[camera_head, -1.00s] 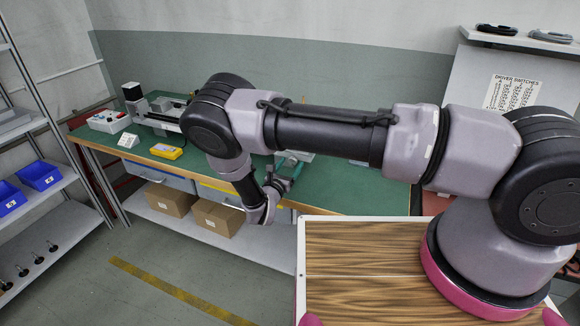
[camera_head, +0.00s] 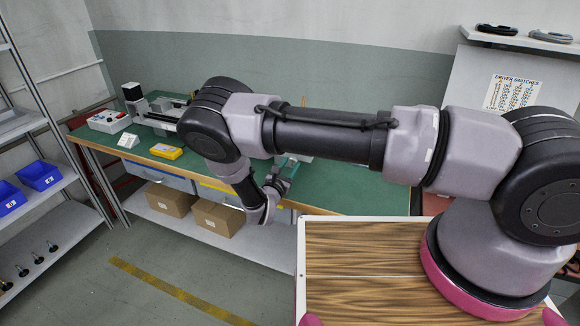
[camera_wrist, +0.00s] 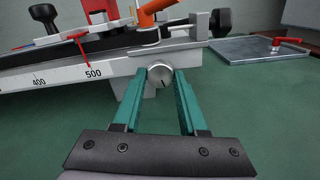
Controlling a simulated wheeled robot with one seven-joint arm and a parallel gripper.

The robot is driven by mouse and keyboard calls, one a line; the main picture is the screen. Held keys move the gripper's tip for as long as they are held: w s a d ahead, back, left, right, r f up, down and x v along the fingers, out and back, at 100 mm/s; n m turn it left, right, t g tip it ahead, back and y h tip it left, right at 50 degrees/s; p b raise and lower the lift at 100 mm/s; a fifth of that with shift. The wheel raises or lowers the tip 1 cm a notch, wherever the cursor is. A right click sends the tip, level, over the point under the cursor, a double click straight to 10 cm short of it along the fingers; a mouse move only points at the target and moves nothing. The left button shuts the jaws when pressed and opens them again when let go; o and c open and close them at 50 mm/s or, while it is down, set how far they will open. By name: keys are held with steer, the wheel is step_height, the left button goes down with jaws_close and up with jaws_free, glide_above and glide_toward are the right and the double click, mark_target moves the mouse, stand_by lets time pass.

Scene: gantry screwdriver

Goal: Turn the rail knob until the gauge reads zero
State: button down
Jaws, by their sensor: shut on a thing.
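The rail knob (camera_wrist: 160,77) is a small round silver knob with a dark mark, on the near side of the rail in the wrist view. My gripper (camera_wrist: 160,84) has its two green fingers on either side of the knob and is shut on it. The rail scale (camera_wrist: 60,79) shows 400 and 500, with a red pointer (camera_wrist: 80,46) near 500. In the head view my gripper (camera_head: 284,168) is over the green bench, mostly behind my arm. I cannot make out a gauge reading in either view.
An orange handle (camera_wrist: 154,12) rises above the rail. A grey plate with a red lever (camera_wrist: 290,42) lies to the right. On the bench (camera_head: 345,190) stand a yellow device (camera_head: 166,151) and a control box (camera_head: 109,121) at the left.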

steer(key=m, duration=0.4)
steer(key=shift+m, duration=0.3)
steer(key=m, duration=0.5)
steer(key=shift+a, duration=0.1)
steer(key=m, duration=0.5)
steer(key=shift+m, duration=0.4)
steer(key=m, duration=0.4)
steer(key=shift+m, duration=0.3)
steer(key=shift+c, duration=2.2)
jaws_free()
steer(key=shift+r, duration=0.1)
steer(key=shift+s, duration=0.1)
